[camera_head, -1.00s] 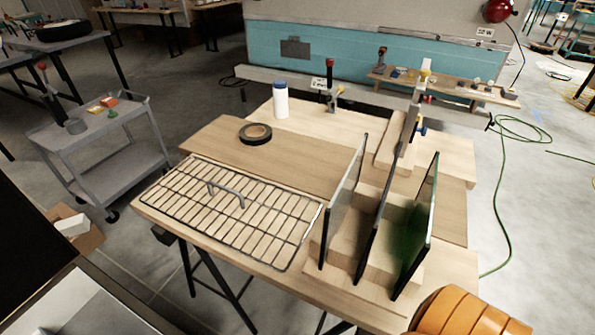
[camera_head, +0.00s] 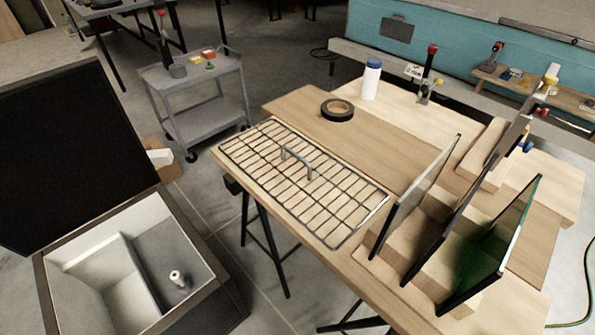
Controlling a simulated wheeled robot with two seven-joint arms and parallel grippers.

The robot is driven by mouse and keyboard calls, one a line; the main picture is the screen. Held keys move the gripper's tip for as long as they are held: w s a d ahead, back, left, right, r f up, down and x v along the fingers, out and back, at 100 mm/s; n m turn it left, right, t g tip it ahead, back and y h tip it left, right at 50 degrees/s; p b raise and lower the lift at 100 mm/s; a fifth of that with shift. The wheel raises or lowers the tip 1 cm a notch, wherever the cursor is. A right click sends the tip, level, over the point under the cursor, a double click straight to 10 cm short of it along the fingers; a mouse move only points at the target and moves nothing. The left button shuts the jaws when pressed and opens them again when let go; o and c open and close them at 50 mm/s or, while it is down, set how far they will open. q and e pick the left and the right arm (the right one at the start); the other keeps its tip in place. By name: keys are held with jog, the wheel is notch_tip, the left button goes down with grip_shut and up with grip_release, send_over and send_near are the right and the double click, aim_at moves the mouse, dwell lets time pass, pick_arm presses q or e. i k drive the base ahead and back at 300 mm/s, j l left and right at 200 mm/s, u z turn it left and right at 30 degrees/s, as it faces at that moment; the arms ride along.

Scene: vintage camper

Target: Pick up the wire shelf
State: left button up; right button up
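The wire shelf (camera_head: 325,203) is a dark metal grid with a raised grey handle (camera_head: 296,160) near its middle. It lies flat on the front left part of the wooden worktable (camera_head: 290,222). Neither of my grippers shows in the head view, so I cannot see their state.
Upright dark-framed panes (camera_head: 415,190) stand in wooden blocks right of the shelf. Black tape (camera_head: 337,110) and a white bottle (camera_head: 371,80) are behind it. An open chest (camera_head: 120,265) with a raised black lid (camera_head: 70,150) stands left. A grey cart (camera_head: 195,95) is behind.

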aim_at(284, 147)
jog(key=i+j+z, duration=0.1)
jog(key=j+z, duration=0.8)
jog(key=l, duration=0.1)
